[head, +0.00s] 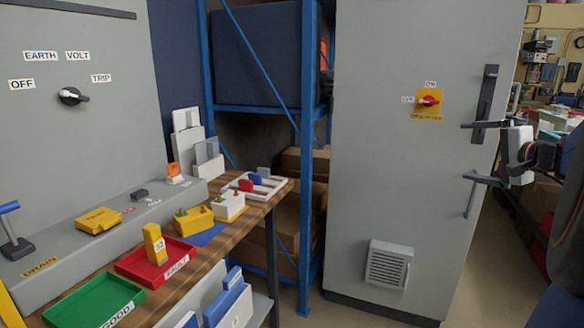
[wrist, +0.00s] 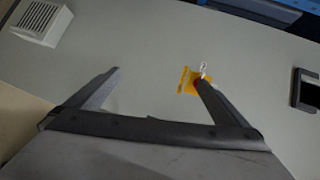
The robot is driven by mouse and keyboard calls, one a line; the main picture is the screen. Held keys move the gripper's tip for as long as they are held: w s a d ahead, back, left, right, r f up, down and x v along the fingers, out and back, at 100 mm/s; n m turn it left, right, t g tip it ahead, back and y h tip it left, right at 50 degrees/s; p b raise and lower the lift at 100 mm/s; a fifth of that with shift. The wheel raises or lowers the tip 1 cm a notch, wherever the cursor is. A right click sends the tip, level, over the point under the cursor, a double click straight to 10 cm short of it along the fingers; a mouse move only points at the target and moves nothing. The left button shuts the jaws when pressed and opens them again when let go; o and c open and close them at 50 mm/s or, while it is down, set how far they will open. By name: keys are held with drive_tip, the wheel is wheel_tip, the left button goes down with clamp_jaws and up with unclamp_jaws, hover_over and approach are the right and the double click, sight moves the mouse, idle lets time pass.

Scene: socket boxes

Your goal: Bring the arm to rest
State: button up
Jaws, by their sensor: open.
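My gripper (head: 468,151) is at the right in the head view, in front of the grey cabinet door (head: 375,180). Its two dark fingers point left and are spread wide with nothing between them. In the wrist view my gripper (wrist: 158,77) is also open and empty, with the grey door beyond it. The right finger there partly covers the red rotary switch on its yellow plate (wrist: 187,82). The yellow plate (head: 430,113) shows clear of my gripper in the head view.
The cabinet has a dark handle (head: 487,98) and a vent (head: 389,264). A wooden bench (head: 265,205) on the left carries a red tray (head: 130,268), a green tray (head: 75,302) and small blocks. A blue shelf rack (head: 306,160) stands between bench and cabinet.

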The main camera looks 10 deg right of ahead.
drive_tip(key=s+a+f+n+g+y, duration=0.1)
drive_tip(key=s+a+f+n+g, duration=0.2)
drive_tip(key=a, duration=0.5)
drive_tip(key=s+a+f+n+g+y, duration=0.1)
drive_tip(key=s+a+f+n+g, duration=0.1)
drive_tip(key=a+f, duration=0.55)
drive_tip(key=s+a+f+n+g+y, duration=0.1)
drive_tip(key=s+a+f+n+g, duration=0.15)
drive_tip(key=a, duration=0.75)
drive_tip(key=s+a+f+n+g+h, duration=0.1)
drive_tip(key=s+f+n, duration=0.3)
drive_tip(key=s, duration=0.5)
drive_tip(key=s+a+f+n+g+h, duration=0.2)
drive_tip(key=s+a+f+n+h, duration=0.1)
drive_tip(key=s+f, duration=0.6)
drive_tip(key=shift+a+n, duration=0.45)
drive_tip(key=shift+n, duration=0.2)
